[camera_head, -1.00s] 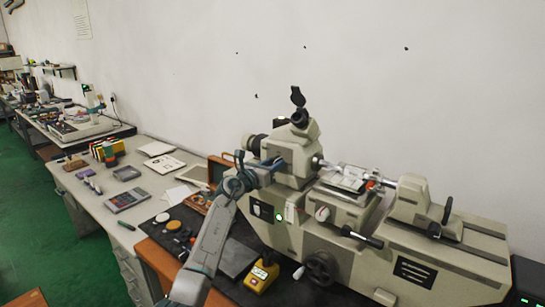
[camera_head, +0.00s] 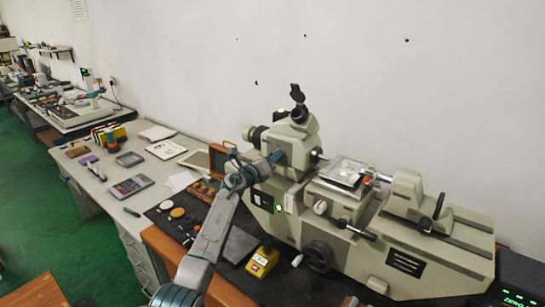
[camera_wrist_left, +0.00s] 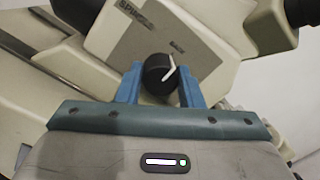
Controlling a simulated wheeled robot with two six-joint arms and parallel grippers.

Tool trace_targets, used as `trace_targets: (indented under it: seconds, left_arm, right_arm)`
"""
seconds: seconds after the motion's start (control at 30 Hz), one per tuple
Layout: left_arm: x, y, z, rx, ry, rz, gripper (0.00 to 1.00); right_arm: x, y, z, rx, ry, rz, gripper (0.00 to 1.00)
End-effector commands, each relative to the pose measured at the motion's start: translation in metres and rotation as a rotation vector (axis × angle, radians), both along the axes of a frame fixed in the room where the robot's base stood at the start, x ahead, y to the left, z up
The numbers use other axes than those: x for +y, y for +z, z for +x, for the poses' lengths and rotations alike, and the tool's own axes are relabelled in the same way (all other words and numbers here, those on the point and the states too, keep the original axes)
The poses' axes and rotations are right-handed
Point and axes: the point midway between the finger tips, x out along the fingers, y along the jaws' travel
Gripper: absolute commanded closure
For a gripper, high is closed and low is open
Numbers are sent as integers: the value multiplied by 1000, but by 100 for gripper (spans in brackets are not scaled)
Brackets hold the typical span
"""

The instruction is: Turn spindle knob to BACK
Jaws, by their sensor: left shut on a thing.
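The spindle knob (camera_wrist_left: 158,76) is a round black knob with a white pointer, on a grey panel of the beige measuring machine (camera_head: 290,150). In the left wrist view the pointer points up and slightly right. A partly cut label starting "SPIN" shows above it. My left gripper (camera_head: 273,158) reaches the machine's headstock from the left. In the left wrist view its blue fingers (camera_wrist_left: 160,70) stand on either side of the knob and are shut on it. In the head view the knob is hidden. My right gripper is not in view.
A yellow box (camera_head: 262,263) stands on the dark mat in front of the machine. A handwheel (camera_head: 318,257) sticks out of the machine's front. A wooden case (camera_head: 207,187) and a calculator (camera_head: 131,186) lie to the left. An eyepiece (camera_head: 297,94) rises above the headstock.

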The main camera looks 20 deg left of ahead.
Motion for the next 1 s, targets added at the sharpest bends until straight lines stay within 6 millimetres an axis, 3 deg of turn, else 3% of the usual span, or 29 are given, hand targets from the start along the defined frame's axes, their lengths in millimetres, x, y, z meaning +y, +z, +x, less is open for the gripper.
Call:
trace_targets:
  seconds: [0.3,0.33,0.37,0.77,1.0]
  left_arm:
    - [0,-1,0,3,-1,-3,89]
    - [0,-1,0,3,-1,-3,63]
    - [0,-1,0,3,-1,-3,57]
    - [2,-1,-5,1,0,-2,57]
    - [14,-5,-37,0,1,2,57]
  right_arm:
    - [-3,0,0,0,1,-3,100]
    - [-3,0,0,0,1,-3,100]
    - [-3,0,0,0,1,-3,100]
    - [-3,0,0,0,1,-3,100]
    - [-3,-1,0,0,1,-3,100]
